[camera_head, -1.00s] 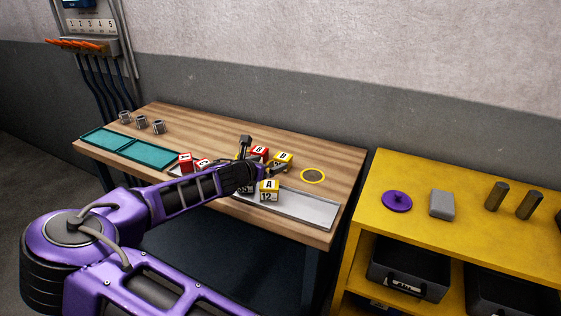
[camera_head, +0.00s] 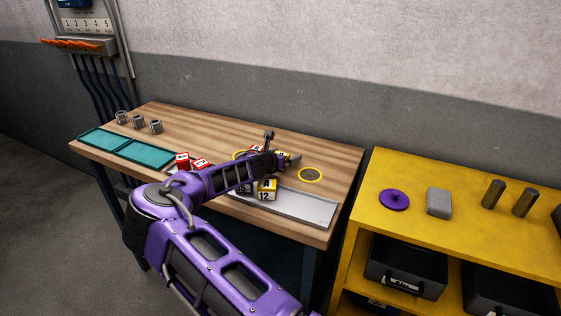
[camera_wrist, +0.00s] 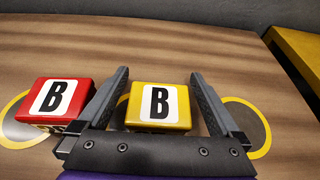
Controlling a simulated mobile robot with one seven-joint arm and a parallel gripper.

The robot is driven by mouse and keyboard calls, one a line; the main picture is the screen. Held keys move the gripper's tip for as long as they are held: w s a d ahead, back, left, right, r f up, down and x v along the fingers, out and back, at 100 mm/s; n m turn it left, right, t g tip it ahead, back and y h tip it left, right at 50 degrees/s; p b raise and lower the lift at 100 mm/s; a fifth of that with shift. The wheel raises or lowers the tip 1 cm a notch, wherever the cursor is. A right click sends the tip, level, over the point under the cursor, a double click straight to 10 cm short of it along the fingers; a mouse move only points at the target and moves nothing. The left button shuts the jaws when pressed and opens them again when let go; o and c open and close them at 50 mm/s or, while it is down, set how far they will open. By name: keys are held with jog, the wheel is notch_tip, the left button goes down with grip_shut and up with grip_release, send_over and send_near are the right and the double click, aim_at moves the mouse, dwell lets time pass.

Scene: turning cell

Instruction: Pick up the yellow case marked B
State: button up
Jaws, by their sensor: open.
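The yellow case marked B (camera_wrist: 159,104) stands on the wooden bench with its white B label facing up in the wrist view. My gripper (camera_wrist: 159,82) is open, with one finger on each side of this case. A gap shows between the case and the right finger; the left finger is close to it, and I cannot tell whether they touch. In the head view my gripper (camera_head: 290,160) is over the bench, and my arm hides most of the case.
A red case marked B (camera_wrist: 54,102) stands just left of the left finger. A yellow case marked A (camera_head: 266,190) stands on the grey strip (camera_head: 305,207) at the bench's front. A yellow ring (camera_head: 311,175) lies to the right on bare wood (camera_head: 335,160).

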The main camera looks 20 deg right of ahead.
jog(key=shift+c, duration=0.3)
jog(key=c, duration=1.4)
jog(key=shift+c, duration=0.5)
jog(key=shift+r, duration=0.15)
